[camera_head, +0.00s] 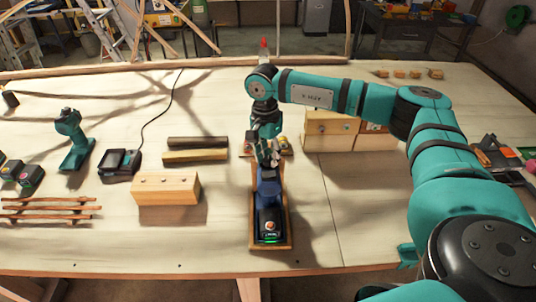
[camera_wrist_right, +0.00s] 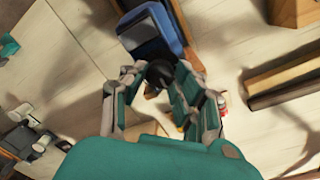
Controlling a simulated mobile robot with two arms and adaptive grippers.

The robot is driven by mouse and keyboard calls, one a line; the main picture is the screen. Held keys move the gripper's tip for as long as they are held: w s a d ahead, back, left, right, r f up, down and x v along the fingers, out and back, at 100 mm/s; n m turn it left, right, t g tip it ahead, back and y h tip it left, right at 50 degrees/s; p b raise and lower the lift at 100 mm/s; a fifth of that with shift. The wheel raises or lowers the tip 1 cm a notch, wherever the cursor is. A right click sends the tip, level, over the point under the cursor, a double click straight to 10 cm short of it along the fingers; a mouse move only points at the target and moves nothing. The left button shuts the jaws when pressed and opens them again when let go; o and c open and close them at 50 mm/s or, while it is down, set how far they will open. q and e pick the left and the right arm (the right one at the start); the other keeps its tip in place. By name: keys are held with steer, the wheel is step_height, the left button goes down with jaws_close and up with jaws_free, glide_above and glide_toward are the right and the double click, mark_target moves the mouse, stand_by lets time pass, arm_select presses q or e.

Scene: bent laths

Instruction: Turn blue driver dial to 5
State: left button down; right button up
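The blue driver (camera_head: 268,195) lies on a small wooden stand (camera_head: 254,240) at the middle front of the table, with a lit green display at its near end. Its blue body also shows at the top of the right wrist view (camera_wrist_right: 160,30). My right gripper (camera_head: 268,155) is at the driver's far end. In the wrist view its two fingers (camera_wrist_right: 160,85) stand either side of a round black part (camera_wrist_right: 160,73) of the driver. I cannot tell whether they press on it. Dial markings are not readable.
A wooden block (camera_head: 166,188), dark and yellow bars (camera_head: 196,150), a black charger (camera_head: 120,163) and a teal driver (camera_head: 74,140) stand to the left. Wooden boxes (camera_head: 330,130) stand behind to the right.

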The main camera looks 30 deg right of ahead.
jaws_close()
steer(key=m+b, duration=0.2)
steer(key=m, duration=0.1)
steer(key=m+b, duration=0.2)
steer(key=m, duration=0.2)
steer(key=shift+y, duration=0.3)
steer(key=m+b, duration=0.2)
steer(key=m, duration=0.2)
steer(key=shift+d+m, duration=0.1)
steer(key=shift+m, duration=0.3)
steer(key=shift+r+m+t+b, duration=0.1)
steer(key=shift+m+t+b, duration=0.3)
steer(key=shift+m, duration=1.6)
